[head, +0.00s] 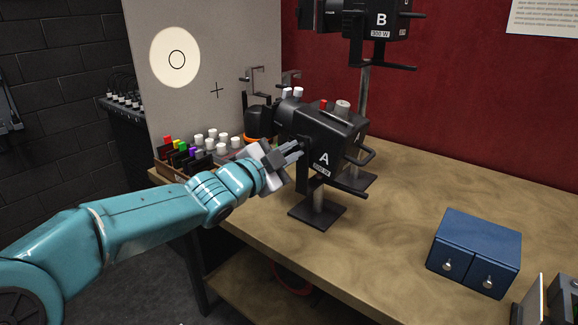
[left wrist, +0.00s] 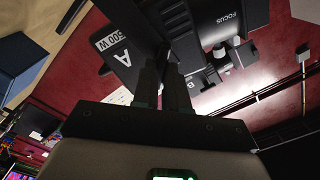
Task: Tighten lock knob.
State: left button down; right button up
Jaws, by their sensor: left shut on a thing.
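Lamp A (head: 335,138), a black spotlight marked "A" and "500 W", stands on a short post with a square base plate on the table. My left gripper (head: 298,148) reaches it from the left, with its fingers at the side of the lamp just left of the letter A. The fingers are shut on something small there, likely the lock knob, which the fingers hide. In the left wrist view the two fingers (left wrist: 164,85) meet the dark side of lamp A (left wrist: 205,18) close up. My right gripper is not in view.
Lamp B (head: 362,20) stands on a taller post behind. A blue two-drawer box (head: 475,250) sits at the right of the wooden table (head: 400,215). A tray of coloured and white pieces (head: 172,165) is behind my left wrist. A grey board (head: 215,45) shows a light disc (head: 160,58).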

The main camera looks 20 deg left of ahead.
pick_arm(q)
jog(key=m+b, duration=0.1)
jog(key=m, duration=0.1)
jog(key=m+b, duration=0.1)
jog(key=m, duration=0.2)
jog(key=m+b, duration=0.2)
jog(key=shift+d+f+m, duration=0.1)
jog(key=shift+f+m, duration=0.15)
jog(key=shift+m, duration=0.45)
jog(key=c, duration=1.2)
grip_release()
jog(key=shift+s, duration=0.1)
jog(key=shift+o, duration=0.2)
jog(key=v, duration=1.6)
jog(key=shift+p, duration=0.35)
jog(key=shift+s+r, duration=0.1)
jog(key=shift+s, duration=0.05)
